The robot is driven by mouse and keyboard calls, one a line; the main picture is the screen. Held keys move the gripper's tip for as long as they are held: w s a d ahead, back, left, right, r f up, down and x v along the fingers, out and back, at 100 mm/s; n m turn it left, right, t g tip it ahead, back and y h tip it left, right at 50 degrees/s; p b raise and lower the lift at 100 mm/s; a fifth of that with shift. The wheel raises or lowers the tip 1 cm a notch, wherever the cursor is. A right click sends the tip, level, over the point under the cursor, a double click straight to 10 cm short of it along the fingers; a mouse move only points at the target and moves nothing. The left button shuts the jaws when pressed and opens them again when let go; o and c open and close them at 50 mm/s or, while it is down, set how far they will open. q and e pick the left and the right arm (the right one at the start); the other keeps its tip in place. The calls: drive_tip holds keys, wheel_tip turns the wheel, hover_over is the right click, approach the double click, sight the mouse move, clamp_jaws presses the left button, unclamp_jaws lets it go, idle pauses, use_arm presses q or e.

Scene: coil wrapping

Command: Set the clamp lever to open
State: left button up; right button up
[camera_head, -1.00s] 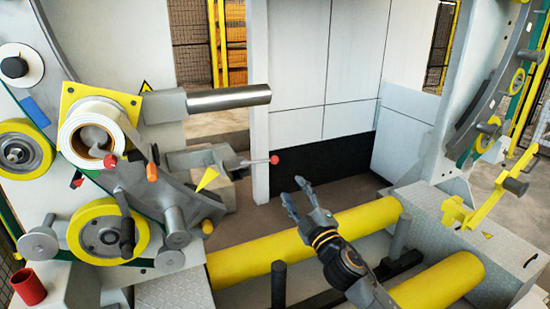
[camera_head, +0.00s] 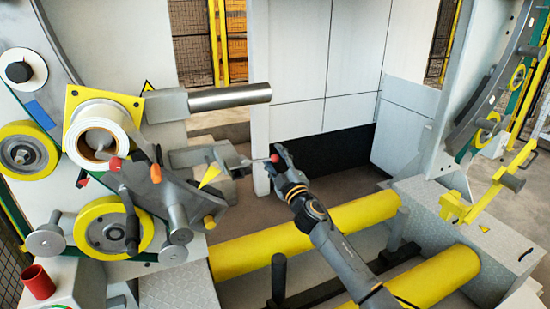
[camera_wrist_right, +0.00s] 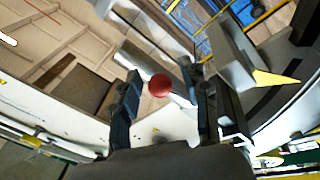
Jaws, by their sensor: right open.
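The clamp lever is a thin metal rod with a red ball knob (camera_head: 274,158), reaching right from a grey clamp block (camera_head: 212,158) left of centre. My right gripper (camera_head: 277,154) is at the knob in the head view, its arm coming from the lower right. In the right wrist view the red knob (camera_wrist_right: 160,86) sits between the two open fingers of the right gripper (camera_wrist_right: 166,92), with gaps on both sides. Part of the rod is hard to make out there. My left gripper is not in view.
A grey shaft (camera_head: 230,97) sticks out above the lever. A roll of white wrap (camera_head: 98,130) and yellow wheels (camera_head: 108,229) are at the left. Yellow rollers (camera_head: 300,237) run below my right arm. A white panelled wall (camera_head: 318,90) stands behind.

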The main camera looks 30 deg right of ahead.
clamp_jaws()
